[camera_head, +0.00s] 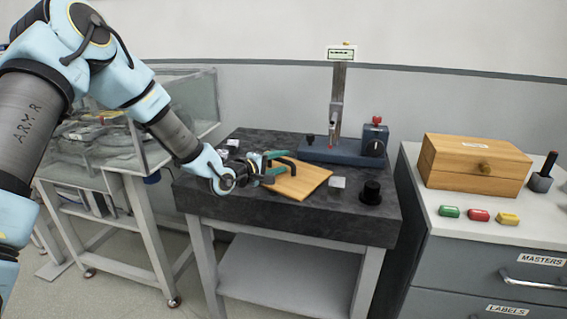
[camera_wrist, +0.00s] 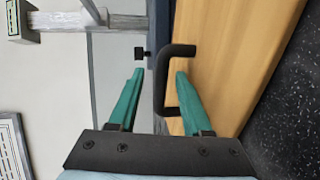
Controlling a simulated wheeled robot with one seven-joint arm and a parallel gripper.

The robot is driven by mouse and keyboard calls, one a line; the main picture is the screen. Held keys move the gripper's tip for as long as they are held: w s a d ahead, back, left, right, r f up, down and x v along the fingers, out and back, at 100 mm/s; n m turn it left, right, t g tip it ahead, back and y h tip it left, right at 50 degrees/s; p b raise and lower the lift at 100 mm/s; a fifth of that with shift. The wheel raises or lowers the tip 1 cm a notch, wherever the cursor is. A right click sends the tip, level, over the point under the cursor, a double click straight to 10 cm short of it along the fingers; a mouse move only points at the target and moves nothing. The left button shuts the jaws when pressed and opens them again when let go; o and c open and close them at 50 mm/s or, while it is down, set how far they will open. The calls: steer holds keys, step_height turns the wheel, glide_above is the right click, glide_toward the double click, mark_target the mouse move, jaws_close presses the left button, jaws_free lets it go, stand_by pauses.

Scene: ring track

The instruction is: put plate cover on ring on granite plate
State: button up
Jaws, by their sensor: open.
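The plate cover (camera_head: 303,180), a flat wooden board with a black bar handle (camera_wrist: 160,82), is over the granite plate (camera_head: 330,215). In the head view it looks slightly tilted; I cannot tell what supports it. My gripper (camera_head: 284,162) is at its left side, with green fingers open. In the wrist view my gripper (camera_wrist: 160,76) has one finger on each side of the handle bar, the right finger within the handle's loop. A gap shows between the left finger and the bar. I cannot make out a ring on the granite plate.
A gauge stand (camera_head: 340,150) stands along the granite plate's back. A small metal block (camera_head: 338,183) and a black knobbed piece (camera_head: 371,192) sit right of the cover. A white-topped cabinet (camera_head: 470,215) holds a wooden box (camera_head: 474,165). A glass-walled bench (camera_head: 180,105) stands left.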

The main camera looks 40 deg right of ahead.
steer(key=b+v, duration=0.1)
steer(key=v, duration=0.9)
steer(key=shift+s+a+b, duration=0.1)
steer(key=shift+a+b, duration=0.1)
steer(key=shift+b, duration=0.1)
